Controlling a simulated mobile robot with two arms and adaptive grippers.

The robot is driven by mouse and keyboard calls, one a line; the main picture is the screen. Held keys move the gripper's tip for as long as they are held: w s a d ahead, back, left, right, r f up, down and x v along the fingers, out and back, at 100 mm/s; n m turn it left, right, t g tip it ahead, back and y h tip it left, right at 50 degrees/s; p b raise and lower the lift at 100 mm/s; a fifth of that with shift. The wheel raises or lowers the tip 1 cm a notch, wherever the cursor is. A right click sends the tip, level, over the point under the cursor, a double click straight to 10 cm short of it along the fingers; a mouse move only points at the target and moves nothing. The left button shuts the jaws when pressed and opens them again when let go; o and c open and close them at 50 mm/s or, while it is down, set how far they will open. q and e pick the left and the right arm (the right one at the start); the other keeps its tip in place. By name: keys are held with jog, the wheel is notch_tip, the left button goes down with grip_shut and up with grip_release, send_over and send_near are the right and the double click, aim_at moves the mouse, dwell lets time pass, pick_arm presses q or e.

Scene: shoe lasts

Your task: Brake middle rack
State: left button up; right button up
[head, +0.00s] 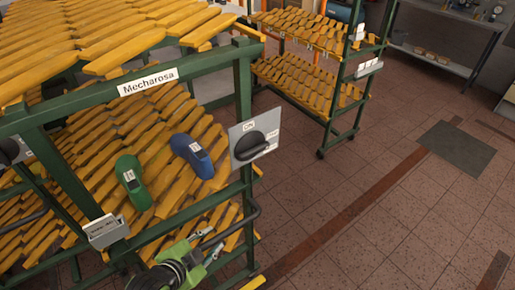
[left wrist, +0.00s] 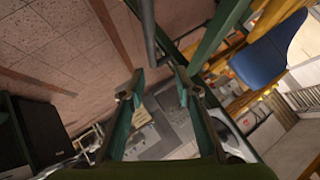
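The near rack (head: 243,95) has a green frame, yellow slats and a "Mecharosa" label. On its right post is a grey brake plate (head: 237,131) with a black knob (head: 250,147); a small label above the knob seems to read "ON". My left gripper (head: 208,246) is low in the head view, below the plate and close to the rack's right post and a dark curved handle bar (head: 243,222). In the left wrist view its teal fingers (left wrist: 156,88) are apart with nothing held between them. My right gripper is not in view.
A green shoe last (head: 133,183) and a blue one (head: 192,156) lie on the near rack's slats. A second rack (head: 338,100) stands behind. Tiled floor (head: 390,215) is clear on the right, with a dark mat (head: 457,148). Grey shelving (head: 440,62) is at the back right.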

pick_arm(q)
jog(key=w+d+r+m+t+h, duration=0.3)
jog(key=w+r+m, duration=0.2)
jog(key=r, duration=0.2)
jog(key=m+t+h, duration=0.2)
jog(key=m+t, duration=0.1)
jog(key=m, duration=0.4)
send_near(250, 155)
jog(key=p+x, duration=0.4)
jog(key=x, duration=0.7)
jog(key=shift+s+f+p, duration=0.1)
jog(key=shift+p, duration=0.25)
jog(key=shift+w+d+f, duration=0.1)
jog(key=shift+w+d, duration=0.3)
jog(key=shift+w, duration=0.2)
grip_shut()
